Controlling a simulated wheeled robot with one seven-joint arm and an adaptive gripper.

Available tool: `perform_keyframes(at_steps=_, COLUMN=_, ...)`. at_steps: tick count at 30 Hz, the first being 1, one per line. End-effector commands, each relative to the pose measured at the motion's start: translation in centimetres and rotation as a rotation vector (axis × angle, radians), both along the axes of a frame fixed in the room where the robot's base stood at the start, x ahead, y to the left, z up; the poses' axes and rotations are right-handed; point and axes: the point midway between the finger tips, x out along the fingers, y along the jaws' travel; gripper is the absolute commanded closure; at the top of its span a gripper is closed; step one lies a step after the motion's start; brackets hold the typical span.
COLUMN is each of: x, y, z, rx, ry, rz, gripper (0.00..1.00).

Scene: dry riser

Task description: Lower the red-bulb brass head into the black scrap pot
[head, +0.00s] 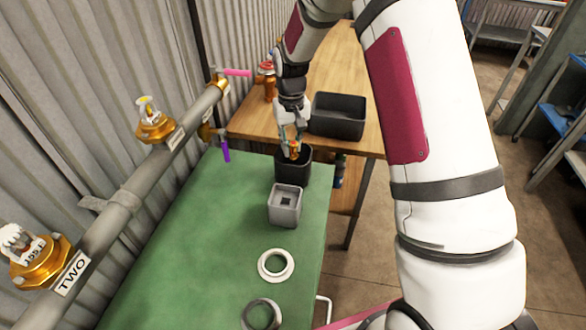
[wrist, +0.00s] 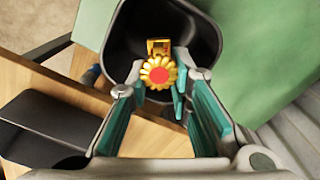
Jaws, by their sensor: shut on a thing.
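The red-bulb brass head (wrist: 158,72) is held between the fingertips of my gripper (wrist: 160,76), its toothed brass disc and red centre facing the wrist camera. In the head view a small part of the brass head (head: 294,151) shows below my gripper (head: 291,143), partly hidden by the fingers. The black scrap pot (head: 293,170) stands at the far end of the green bench. In the wrist view the head is over the open mouth of the pot (wrist: 205,38). A square brass part shows just beyond the disc; I cannot tell how deep it sits.
A grey block with a square hole (head: 285,206) stands just in front of the pot. A black bin (head: 338,116) stands on the wooden table (head: 350,75). A pipe (head: 110,215) with brass heads runs along the left.

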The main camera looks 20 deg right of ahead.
Motion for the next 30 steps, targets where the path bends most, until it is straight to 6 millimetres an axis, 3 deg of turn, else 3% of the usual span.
perform_keyframes(at_steps=16, x=0.0, y=0.0, z=-2.4, rx=0.000, ry=0.001, rz=0.000, gripper=1.00)
perform_keyframes(at_steps=30, x=0.0, y=0.0, z=-2.7, rx=0.000, ry=0.000, rz=0.000, gripper=1.00)
